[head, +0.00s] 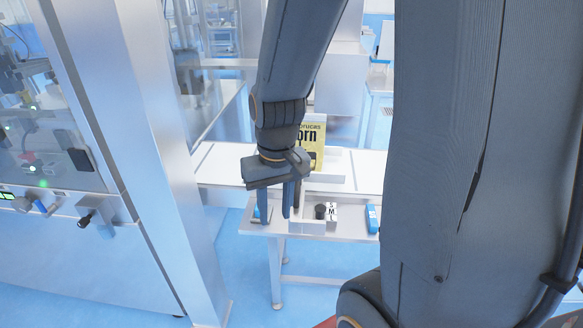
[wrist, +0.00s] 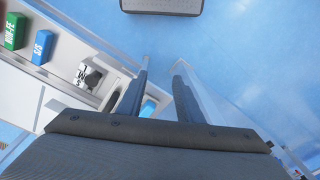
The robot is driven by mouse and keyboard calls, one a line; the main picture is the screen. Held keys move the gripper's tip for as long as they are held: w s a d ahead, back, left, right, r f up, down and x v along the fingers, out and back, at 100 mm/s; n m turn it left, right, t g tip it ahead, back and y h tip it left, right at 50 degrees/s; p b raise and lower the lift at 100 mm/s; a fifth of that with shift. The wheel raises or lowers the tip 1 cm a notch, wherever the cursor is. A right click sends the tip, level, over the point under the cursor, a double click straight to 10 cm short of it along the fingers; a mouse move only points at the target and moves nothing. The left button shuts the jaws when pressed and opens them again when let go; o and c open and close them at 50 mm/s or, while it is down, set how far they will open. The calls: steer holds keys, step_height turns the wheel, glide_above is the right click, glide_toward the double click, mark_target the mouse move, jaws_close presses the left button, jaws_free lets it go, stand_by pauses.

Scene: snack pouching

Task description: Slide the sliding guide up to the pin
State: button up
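A black round knob (head: 320,211), which may be the pin, stands beside a white block marked with size letters (head: 332,213) on the small white table. A low white wall (head: 307,227), which looks like the sliding guide, is in front of the knob. My gripper (head: 276,215) points down just left of the guide, fingers apart and empty.
A yellow pouch (head: 314,135) stands behind on the white counter. A blue block (head: 372,219) is at the table's right; in the wrist view a blue block (wrist: 43,46) and a green block (wrist: 15,31) lie left. A machine cabinet (head: 70,235) fills the left side.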

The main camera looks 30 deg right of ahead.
steer(key=w+d+r+m+p, duration=0.2)
steer(key=w+d+m, duration=0.1)
steer(key=w+d, duration=0.35)
steer(key=m+y+p, duration=0.2)
steer(key=m, duration=0.1)
glide_toward(299, 183)
steer(key=shift+p+x, duration=0.95)
steer(key=shift+x, duration=3.05)
steer(key=shift+a, duration=0.1)
steer(key=shift+c, duration=0.2)
jaws_close()
steer(key=shift+w, duration=0.1)
